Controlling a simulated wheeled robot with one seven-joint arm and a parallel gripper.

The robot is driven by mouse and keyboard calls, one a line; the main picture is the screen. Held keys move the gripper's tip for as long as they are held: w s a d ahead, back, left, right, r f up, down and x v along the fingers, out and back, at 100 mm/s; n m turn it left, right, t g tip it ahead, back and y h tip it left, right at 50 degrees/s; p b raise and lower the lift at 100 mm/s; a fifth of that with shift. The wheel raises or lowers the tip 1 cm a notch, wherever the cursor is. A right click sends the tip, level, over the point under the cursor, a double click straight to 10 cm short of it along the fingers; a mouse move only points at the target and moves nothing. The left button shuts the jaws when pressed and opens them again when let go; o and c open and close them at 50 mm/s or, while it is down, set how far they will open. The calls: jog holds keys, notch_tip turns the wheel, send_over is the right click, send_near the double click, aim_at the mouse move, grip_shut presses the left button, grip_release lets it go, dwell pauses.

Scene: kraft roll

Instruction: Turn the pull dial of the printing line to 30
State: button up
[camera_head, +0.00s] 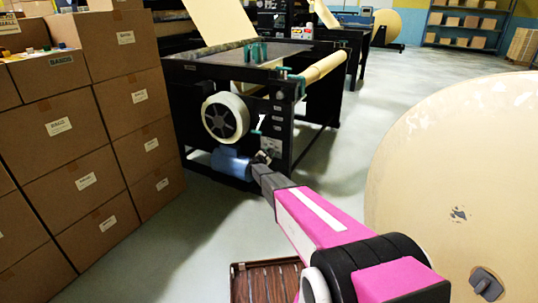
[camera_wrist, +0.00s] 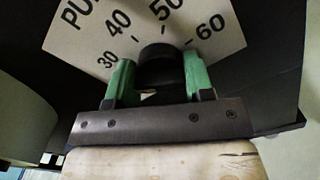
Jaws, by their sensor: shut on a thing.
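The pull dial's black knob (camera_wrist: 160,54) is in the wrist view, in front of a pale scale plate (camera_wrist: 85,42) printed with 30, 40, 50 and 60. My gripper (camera_wrist: 158,76) has its green fingers on both sides of the knob, shut on it. The knob and fingers hide part of the plate. I cannot make out a pointer mark, so the setting cannot be read. In the head view my gripper (camera_head: 262,158) is at the lower front of the black printing line (camera_head: 183,115), small and mostly hidden by my arm.
Stacked cardboard boxes (camera_head: 75,140) stand close on the left. A large kraft roll (camera_head: 460,150) fills the right. A white wheel (camera_head: 226,117) and a blue cylinder (camera_head: 231,163) are just left of my gripper. A brown slatted pallet (camera_head: 263,281) lies below my arm. Open floor (camera_head: 345,150) is between machine and roll.

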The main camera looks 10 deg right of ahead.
jog(key=shift+m, duration=1.2)
jog(key=o, duration=0.9)
jog(key=v, duration=1)
jog(key=shift+s+a, duration=0.2)
jog(key=shift+s, duration=0.15)
